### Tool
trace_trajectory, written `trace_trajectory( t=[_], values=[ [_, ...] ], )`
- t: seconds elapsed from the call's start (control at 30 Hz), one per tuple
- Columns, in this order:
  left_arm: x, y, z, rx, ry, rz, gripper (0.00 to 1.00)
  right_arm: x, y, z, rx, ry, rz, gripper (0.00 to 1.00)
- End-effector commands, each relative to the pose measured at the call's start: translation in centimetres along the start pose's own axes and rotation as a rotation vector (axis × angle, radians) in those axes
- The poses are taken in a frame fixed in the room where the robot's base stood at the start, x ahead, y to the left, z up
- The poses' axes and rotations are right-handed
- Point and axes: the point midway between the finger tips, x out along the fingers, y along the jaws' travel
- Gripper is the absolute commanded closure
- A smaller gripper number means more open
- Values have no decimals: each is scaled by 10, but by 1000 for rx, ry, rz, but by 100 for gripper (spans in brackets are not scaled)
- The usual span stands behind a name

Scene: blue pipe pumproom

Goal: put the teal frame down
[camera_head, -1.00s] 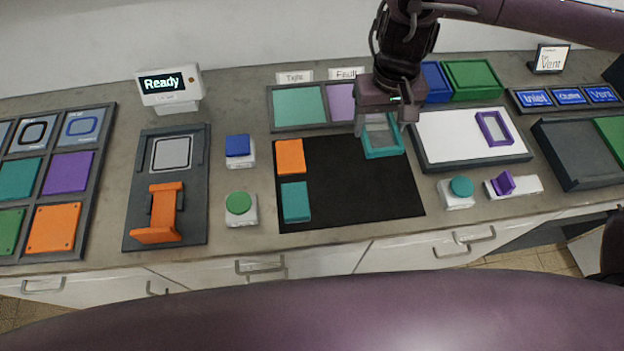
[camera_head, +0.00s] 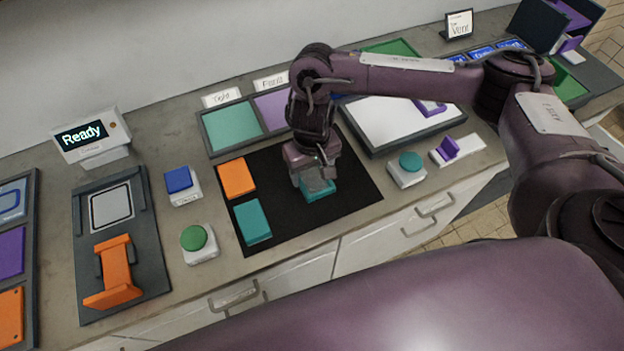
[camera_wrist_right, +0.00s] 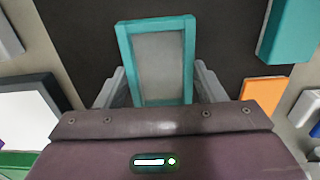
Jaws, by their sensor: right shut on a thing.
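The teal frame (camera_head: 318,194) is in my right gripper (camera_head: 316,178), over the right part of the black mat (camera_head: 290,216). It also shows in the right wrist view (camera_wrist_right: 155,25), where it has a teal rim around a grey middle. In that view the fingers of the right gripper (camera_wrist_right: 158,90) stand on both sides of the frame. I cannot tell whether the frame touches the mat. The gripper hides part of it in the head view. My left gripper is not in view.
An orange block (camera_head: 237,178) and a teal block (camera_head: 252,221) lie on the mat's left side. A white-topped tray (camera_head: 388,121) stands behind right. A button with a teal cap (camera_head: 409,164) is to the right. The mat's front middle is bare.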

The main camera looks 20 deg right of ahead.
Motion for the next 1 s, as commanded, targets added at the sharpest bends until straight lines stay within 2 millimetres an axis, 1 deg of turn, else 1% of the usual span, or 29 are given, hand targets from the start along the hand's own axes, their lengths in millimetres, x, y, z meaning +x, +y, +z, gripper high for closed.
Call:
trace_trajectory(
  t=[0.03,0.1,0.2,0.4,0.63,0.67,0.8,1.0],
  values=[
    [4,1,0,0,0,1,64,10,0,2,2,-6,-1,61],
    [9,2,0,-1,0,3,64,23,0,2,2,-6,-1,61],
    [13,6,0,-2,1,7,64,33,0,1,1,-4,-1,61],
    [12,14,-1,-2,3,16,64,34,0,0,0,-1,0,61],
    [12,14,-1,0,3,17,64,38,0,1,1,-2,0,61],
    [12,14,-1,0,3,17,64,37,0,1,0,-2,0,34],
    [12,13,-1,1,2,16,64,37,0,1,0,-2,0,16],
    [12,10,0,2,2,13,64,37,0,1,0,-2,0,15]
  ],
)
